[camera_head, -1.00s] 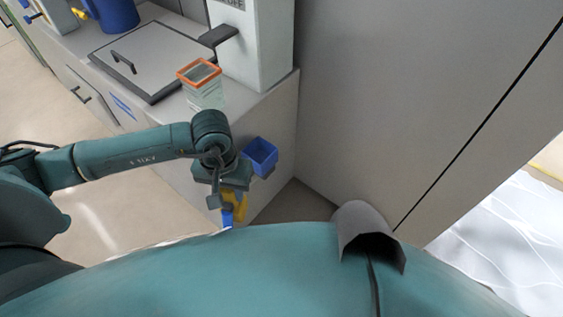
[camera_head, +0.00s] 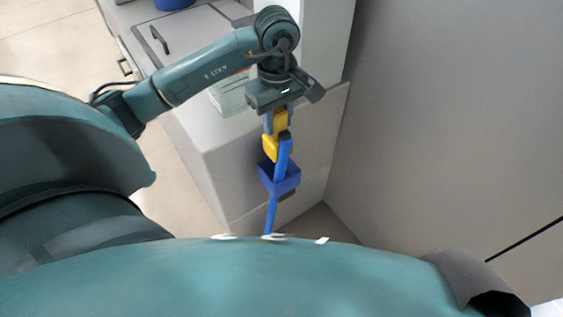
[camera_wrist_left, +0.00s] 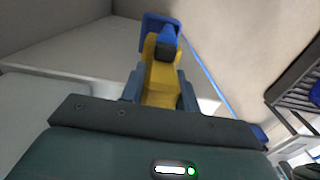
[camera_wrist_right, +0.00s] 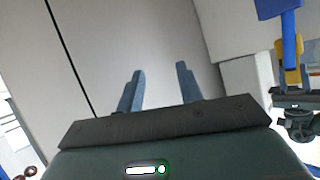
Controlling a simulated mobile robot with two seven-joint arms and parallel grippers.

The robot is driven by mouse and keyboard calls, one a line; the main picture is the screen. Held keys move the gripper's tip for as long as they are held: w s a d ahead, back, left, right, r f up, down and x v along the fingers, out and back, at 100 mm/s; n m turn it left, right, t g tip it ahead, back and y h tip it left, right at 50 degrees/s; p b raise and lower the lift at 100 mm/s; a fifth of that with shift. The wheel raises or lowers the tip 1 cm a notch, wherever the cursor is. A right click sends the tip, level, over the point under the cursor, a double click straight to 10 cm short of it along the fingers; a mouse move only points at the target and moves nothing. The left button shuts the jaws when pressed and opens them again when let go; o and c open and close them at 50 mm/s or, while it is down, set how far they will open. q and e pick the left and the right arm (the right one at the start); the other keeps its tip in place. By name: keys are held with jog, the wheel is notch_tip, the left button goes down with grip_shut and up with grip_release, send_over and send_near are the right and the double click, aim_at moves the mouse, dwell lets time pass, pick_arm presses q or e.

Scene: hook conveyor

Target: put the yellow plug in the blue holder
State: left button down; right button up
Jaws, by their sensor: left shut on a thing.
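The yellow plug (camera_head: 271,149) hangs from my left gripper (camera_head: 278,122), which is shut on it. A blue cable (camera_head: 284,152) runs down from the plug. The blue holder (camera_head: 284,184) is an open box on the side of the counter, just below the plug. I cannot tell whether the plug's lower end is inside it. In the left wrist view the plug (camera_wrist_left: 160,82) sits between the fingers, with the blue holder (camera_wrist_left: 152,22) beyond it. My right gripper (camera_wrist_right: 160,92) is open and empty; the right wrist view also shows the plug (camera_wrist_right: 293,62) at its right.
The counter (camera_head: 215,150) lies left of the holder, with a clear container (camera_head: 229,96) on top, partly behind my left arm. A large grey panel (camera_head: 440,120) fills the right side. Floor shows at lower left.

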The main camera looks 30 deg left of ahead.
pick_arm(q)
notch_tip(320, 180, down, 2)
jog(key=shift+w+f+b, duration=0.1)
jog(key=shift+b, duration=0.5)
notch_tip(320, 180, down, 10)
jog(key=shift+b, duration=0.3)
jog(key=c, duration=1)
grip_release()
jog(key=shift+c, duration=0.2)
